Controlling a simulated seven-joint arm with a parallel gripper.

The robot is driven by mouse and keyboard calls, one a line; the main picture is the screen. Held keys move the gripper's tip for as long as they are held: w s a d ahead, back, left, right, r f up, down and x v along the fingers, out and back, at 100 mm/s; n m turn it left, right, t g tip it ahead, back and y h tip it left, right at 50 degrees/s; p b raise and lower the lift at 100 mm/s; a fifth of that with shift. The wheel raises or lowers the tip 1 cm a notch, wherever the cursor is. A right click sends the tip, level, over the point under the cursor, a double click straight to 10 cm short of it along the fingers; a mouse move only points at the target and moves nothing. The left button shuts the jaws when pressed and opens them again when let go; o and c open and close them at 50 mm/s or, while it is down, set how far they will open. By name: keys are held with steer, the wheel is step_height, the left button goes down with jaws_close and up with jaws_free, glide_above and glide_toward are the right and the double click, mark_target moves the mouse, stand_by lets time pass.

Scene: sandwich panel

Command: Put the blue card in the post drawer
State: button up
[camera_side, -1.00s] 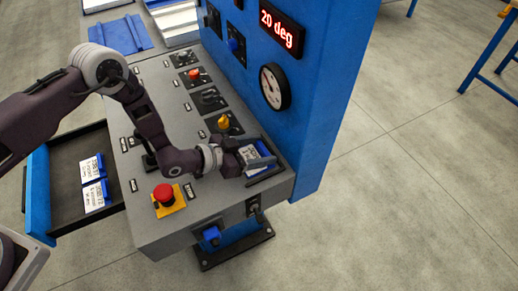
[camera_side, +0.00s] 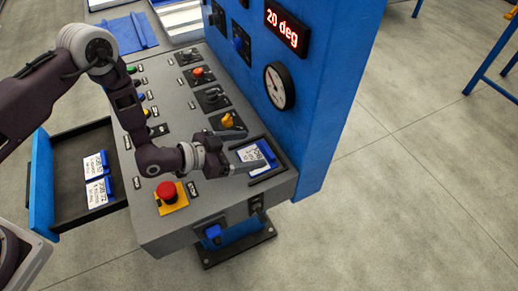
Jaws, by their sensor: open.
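A card with a white printed face and blue edge (camera_side: 252,157) lies in a dark-railed holder (camera_side: 268,178) at the right front corner of the grey panel. My gripper (camera_side: 236,166) is open, at the left edge of this card; whether it touches the card is unclear. An open drawer (camera_side: 70,210) with a blue front stands out at the left of the panel. Two more white cards with blue edges lie in it: an upper card (camera_side: 95,166) and a lower card (camera_side: 98,192). Their labels are too small to read.
A red emergency button (camera_side: 167,191) on a yellow plate is at the panel's front. A yellow knob (camera_side: 228,120) and a red knob (camera_side: 197,72) stand behind the holder. A tall blue cabinet (camera_side: 330,110) with a dial and a "20 deg" display rises at the back right.

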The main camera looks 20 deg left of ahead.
steer(key=shift+v, duration=0.8)
steer(key=shift+w+r, duration=0.1)
